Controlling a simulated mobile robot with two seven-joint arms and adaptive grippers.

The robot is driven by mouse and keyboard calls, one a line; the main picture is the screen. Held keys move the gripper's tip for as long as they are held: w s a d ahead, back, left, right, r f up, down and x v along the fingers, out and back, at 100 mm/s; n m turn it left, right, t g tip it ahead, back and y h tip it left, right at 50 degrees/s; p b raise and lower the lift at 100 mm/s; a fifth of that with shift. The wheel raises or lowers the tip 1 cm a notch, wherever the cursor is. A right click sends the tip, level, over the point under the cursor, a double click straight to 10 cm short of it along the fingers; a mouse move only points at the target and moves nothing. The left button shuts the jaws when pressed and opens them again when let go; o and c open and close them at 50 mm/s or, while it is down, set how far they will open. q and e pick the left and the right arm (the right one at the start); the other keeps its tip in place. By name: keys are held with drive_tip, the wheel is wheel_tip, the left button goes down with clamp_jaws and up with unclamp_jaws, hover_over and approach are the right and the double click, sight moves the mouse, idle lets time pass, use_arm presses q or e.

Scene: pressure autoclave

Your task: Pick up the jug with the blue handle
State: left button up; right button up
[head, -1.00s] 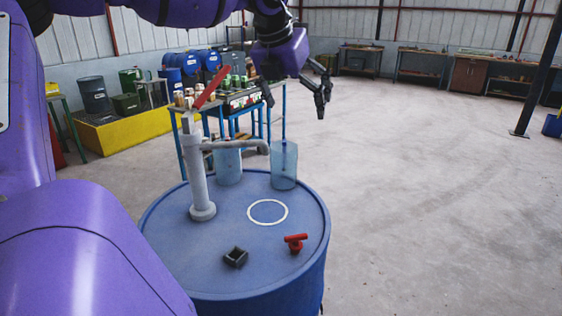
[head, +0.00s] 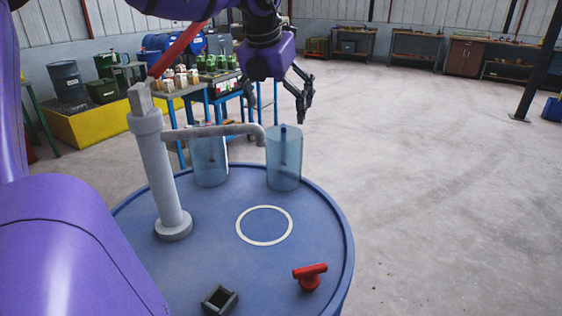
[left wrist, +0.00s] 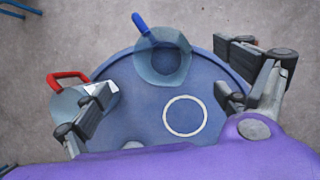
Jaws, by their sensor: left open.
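The jug with the blue handle (head: 284,167) is a clear bluish cylinder standing upright near the far edge of the blue drum top. Its blue handle (left wrist: 141,24) points away in the left wrist view. A similar jug with a red handle (head: 210,167) stands left of it; the red handle (left wrist: 68,77) shows in the left wrist view. My left gripper (head: 276,112) is open and empty, above and behind the blue-handled jug. In the left wrist view its fingers are spread wide, with the blue-handled jug (left wrist: 163,62) beyond the gap between them. My right gripper is not in view.
The blue drum (head: 205,236) carries a grey pump (head: 158,180) whose spout reaches toward the jugs, a white ring (head: 264,225), a red valve-like piece (head: 310,277) and a small dark square socket (head: 220,300). Tables with cans stand behind. The floor at right is clear.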

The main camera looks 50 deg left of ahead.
sight(283, 131)
use_arm(q)
drive_tip(key=b+x, duration=0.1)
drive_tip(key=x, duration=0.7)
drive_tip(key=shift+w+d+f, duration=0.1)
drive_tip(key=shift+f, duration=0.3)
drive_tip(key=c, duration=1.7)
drive_tip(key=shift+o, duration=0.2)
drive_tip(key=shift+r, duration=0.15)
